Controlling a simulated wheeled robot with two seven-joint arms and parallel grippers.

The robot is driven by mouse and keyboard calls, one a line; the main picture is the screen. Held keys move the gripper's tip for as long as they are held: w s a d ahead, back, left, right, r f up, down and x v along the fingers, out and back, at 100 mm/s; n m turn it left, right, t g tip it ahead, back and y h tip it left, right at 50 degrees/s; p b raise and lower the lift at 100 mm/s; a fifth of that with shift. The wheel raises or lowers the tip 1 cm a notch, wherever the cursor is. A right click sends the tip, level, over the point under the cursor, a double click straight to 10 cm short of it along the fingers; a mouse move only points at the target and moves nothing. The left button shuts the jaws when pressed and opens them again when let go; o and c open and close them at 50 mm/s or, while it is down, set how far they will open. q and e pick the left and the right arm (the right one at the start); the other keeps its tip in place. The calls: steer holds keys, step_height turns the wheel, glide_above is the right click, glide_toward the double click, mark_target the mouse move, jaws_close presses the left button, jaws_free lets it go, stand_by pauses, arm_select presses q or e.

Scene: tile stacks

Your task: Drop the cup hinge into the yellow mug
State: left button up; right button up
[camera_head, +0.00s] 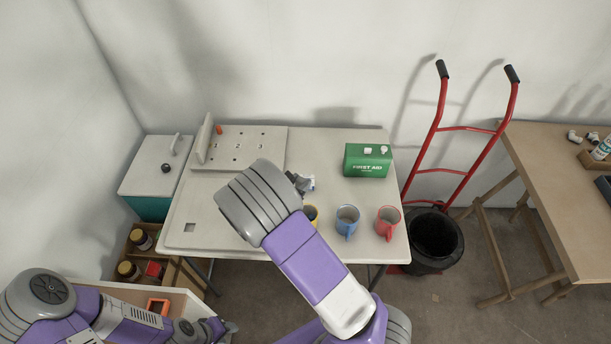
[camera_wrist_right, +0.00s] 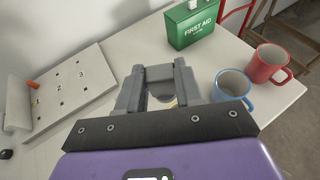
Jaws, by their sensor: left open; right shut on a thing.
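The yellow mug (camera_head: 312,216) stands on the white table beside the blue mug, partly hidden by my right arm. In the wrist view, a sliver of it (camera_wrist_right: 166,102) shows between the right fingers. My right gripper (camera_head: 303,184) is above the table, just behind the yellow mug in the head view. It is shut on a small grey part, seemingly the cup hinge (camera_wrist_right: 160,73), between its fingertips; the fingers hide most of it. My left gripper (camera_head: 224,327) is low at the lower left, off the table, open, with its fingers small and unclear.
The blue mug (camera_head: 347,221) and red mug (camera_head: 389,223) stand right of the yellow mug. A green first aid box (camera_head: 367,162) is behind them. A pegboard-like panel (camera_head: 260,146) lies at the back left. A black bin (camera_head: 434,240) and red hand truck (camera_head: 472,130) stand right.

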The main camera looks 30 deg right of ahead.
steer(key=shift+s+d+f+m+g+h+p, duration=0.1)
steer(key=shift+d+f+m+g+h+p, duration=0.25)
steer(key=shift+d+m+g+h+p, duration=0.45)
steer(key=shift+s+f+m+g, duration=0.1)
steer(key=shift+f+m+g, duration=0.3)
steer(key=shift+m+g, duration=0.15)
arm_select(q)
step_height(320, 180, down, 2)
steer(key=b, duration=0.5)
steer(key=shift+f, duration=0.15)
arm_select(e)
step_height(320, 180, down, 6)
steer(key=o, duration=1.1)
steer(key=shift+o, duration=0.2)
arm_select(q)
steer(key=shift+r+p, duration=0.4)
steer(key=shift+p, duration=0.1)
arm_select(e)
steer(key=v, duration=0.7)
steer(key=shift+a+r, duration=0.2)
steer(key=shift+a, duration=0.05)
arm_select(q)
steer(key=shift+s, duration=0.1)
arm_select(e)
steer(key=shift+s+f, duration=0.1)
steer(key=shift+s, duration=0.1)
